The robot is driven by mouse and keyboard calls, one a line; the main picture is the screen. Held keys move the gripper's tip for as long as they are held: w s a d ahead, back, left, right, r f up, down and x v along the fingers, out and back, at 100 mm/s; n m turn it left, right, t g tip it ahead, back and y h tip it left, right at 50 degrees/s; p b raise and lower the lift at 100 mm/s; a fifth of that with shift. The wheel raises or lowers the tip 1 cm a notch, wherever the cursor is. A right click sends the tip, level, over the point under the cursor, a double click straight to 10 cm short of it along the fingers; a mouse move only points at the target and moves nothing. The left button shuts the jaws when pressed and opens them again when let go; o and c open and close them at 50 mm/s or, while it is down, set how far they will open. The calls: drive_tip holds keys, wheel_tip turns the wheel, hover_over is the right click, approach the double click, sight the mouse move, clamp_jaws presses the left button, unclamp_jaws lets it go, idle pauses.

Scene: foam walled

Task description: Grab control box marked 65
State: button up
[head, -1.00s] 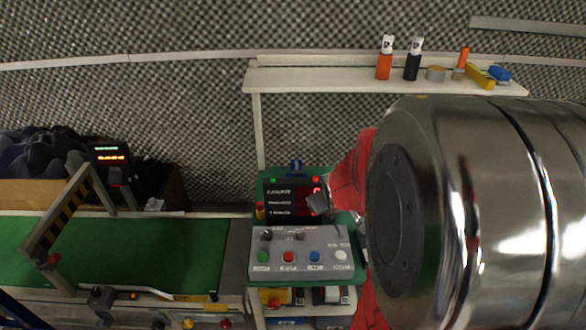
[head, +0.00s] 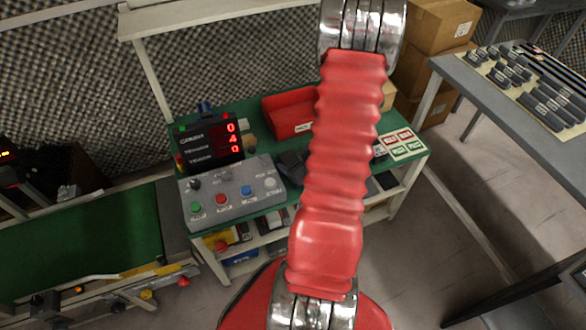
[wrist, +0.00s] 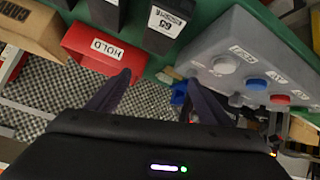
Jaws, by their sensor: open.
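The dark grey control box marked 65 (wrist: 168,22) is at the top middle of the wrist view, with its white label upside down. It stands on the green bench (wrist: 210,14) next to another dark box (wrist: 107,10) whose label I cannot read. My gripper (wrist: 160,88) is open and empty, its two dark fingers apart, below the box in the picture and not touching it. In the head view dark boxes (head: 292,162) show on the bench beside my red-sleeved arm. The arm hides part of the bench, and the gripper does not show there.
A grey button panel (head: 232,195) and a display reading 0, 4, 0 (head: 210,143) stand left of the boxes. A red HOLD bin (wrist: 103,48) is behind them. Cardboard boxes (head: 440,25) and a table of dark parts (head: 475,75) stand right. A conveyor (head: 90,240) is left.

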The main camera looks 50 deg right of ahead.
drive_tip(key=s+a+f+m+t+h, duration=0.1)
drive_tip(key=s+f+m+t, duration=0.1)
drive_tip(key=s+f, duration=0.3)
drive_tip(key=s+m, duration=0.1)
drive_tip(key=s, duration=0.1)
drive_tip(key=shift+s+f+t, duration=0.35)
drive_tip(key=shift+f+t, duration=0.05)
drive_tip(key=shift+w, duration=0.1)
drive_tip(key=shift+x, duration=4.25)
drive_tip(key=shift+x, duration=2.6)
drive_tip(key=shift+d, duration=0.1)
